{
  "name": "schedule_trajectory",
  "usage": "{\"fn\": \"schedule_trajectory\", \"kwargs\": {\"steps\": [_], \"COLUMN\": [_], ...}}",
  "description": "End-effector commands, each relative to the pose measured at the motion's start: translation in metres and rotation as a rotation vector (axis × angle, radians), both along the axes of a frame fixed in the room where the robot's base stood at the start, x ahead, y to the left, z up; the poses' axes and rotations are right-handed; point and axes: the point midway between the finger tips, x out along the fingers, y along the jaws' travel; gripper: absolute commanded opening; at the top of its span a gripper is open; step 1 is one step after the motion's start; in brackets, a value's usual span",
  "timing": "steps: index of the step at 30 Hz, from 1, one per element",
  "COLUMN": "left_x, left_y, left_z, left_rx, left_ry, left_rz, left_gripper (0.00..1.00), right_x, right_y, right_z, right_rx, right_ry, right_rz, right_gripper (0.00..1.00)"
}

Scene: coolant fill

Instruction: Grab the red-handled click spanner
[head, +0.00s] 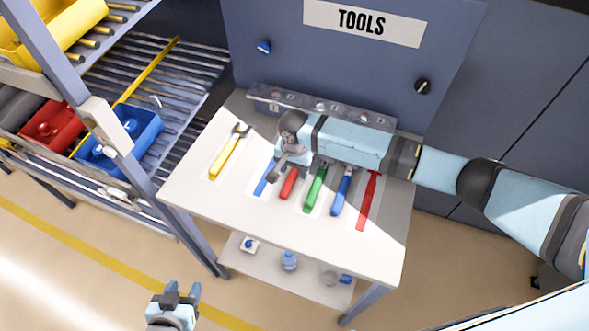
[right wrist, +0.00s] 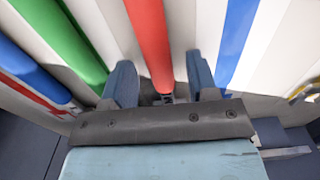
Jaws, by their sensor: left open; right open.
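A red handle (head: 289,183), the third tool from the left, lies on the white table. It shows in the middle of the right wrist view (right wrist: 150,45). Its far end is hidden under my right arm, so I cannot see the tool's head. My right gripper (right wrist: 160,88) is open. Its two fingers appear on either side of the red handle, which is not gripped; the exact height above it is unclear. A second, thinner red tool (head: 367,203) lies at the table's right end. My left gripper (head: 182,291) is open and empty, low in front of the table.
A blue tool (head: 265,178) and a green handle (head: 315,190) flank the red handle closely. Another blue handle (head: 342,193) and a yellow spanner (head: 228,153) lie further out. A grey rack (head: 330,108) stands behind. A shelf with a blue bin (head: 125,140) is at left.

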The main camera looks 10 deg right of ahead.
Motion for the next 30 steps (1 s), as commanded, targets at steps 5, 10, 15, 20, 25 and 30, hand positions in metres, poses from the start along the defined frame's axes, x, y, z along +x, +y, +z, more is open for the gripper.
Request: {"fn": "schedule_trajectory", "kwargs": {"steps": [5, 10, 15, 20, 25, 30], "left_x": [-0.001, -0.002, -0.003, -0.003, -0.003, -0.003], "left_y": [0.000, -0.001, -0.002, -0.002, -0.002, -0.002], "left_z": [-0.001, -0.002, -0.003, -0.003, -0.003, -0.004], "left_rx": [0.000, -0.001, -0.001, -0.003, -0.003, -0.003], "left_ry": [0.002, 0.007, 0.010, 0.010, 0.010, 0.009], "left_rz": [0.001, -0.001, -0.002, -0.003, -0.003, -0.003], "left_gripper": [0.48, 0.48, 0.48, 0.48, 0.48, 0.48], "right_x": [0.000, 0.000, 0.000, 0.000, 0.000, 0.000], "right_y": [0.000, 0.000, 0.000, 0.000, 0.000, 0.000], "right_z": [-0.003, -0.003, -0.002, -0.002, 0.001, 0.015], "right_rx": [0.000, 0.000, 0.000, 0.000, 0.001, 0.001], "right_ry": [0.000, 0.000, 0.000, 0.000, -0.001, -0.002], "right_rz": [0.001, 0.001, 0.001, 0.001, 0.001, 0.001], "right_gripper": [0.53, 0.33, 0.00, 0.00, 0.00, 0.00]}}
